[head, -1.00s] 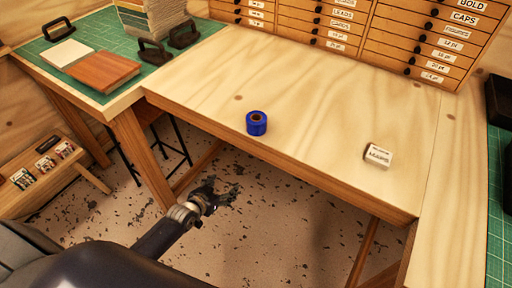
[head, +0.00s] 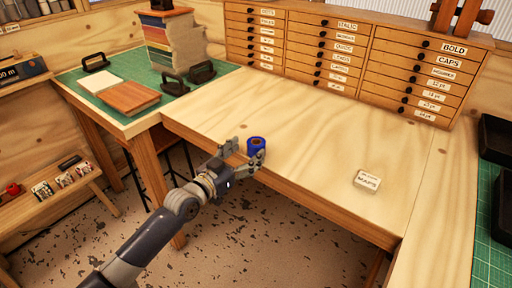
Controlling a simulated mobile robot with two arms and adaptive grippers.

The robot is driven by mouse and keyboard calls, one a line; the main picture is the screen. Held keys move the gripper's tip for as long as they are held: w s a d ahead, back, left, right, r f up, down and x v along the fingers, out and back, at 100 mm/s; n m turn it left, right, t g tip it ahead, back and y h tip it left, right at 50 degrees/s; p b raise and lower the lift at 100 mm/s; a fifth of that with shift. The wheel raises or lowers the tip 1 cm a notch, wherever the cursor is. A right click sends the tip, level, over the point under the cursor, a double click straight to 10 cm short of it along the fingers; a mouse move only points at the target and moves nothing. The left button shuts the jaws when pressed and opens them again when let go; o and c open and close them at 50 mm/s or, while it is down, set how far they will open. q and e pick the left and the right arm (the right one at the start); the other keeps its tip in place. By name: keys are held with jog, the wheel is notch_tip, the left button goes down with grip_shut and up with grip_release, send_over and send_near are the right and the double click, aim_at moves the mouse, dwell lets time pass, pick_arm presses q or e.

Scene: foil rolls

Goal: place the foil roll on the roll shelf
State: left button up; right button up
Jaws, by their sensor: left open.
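My right gripper is not in view. I cannot make out which surface is the roll shelf.
A small white labelled box (head: 367,181) lies to the right on the bench. A drawer cabinet (head: 345,60) stands along the back. A green mat (head: 180,98) at the left bears boards, dark handled tools and a stack of sheets. The bench middle is clear.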

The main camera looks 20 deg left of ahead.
aim_at(257, 141)
pick_arm(q)
jog(key=shift+w+d+r, duration=0.15)
jog(key=shift+w+d, duration=0.05)
jog(key=shift+w, duration=0.15)
jog(key=shift+p+x, duration=0.55)
jog(key=shift+x, duration=1.85)
jog(key=c, duration=1.3)
jog(key=shift+r, duration=0.15)
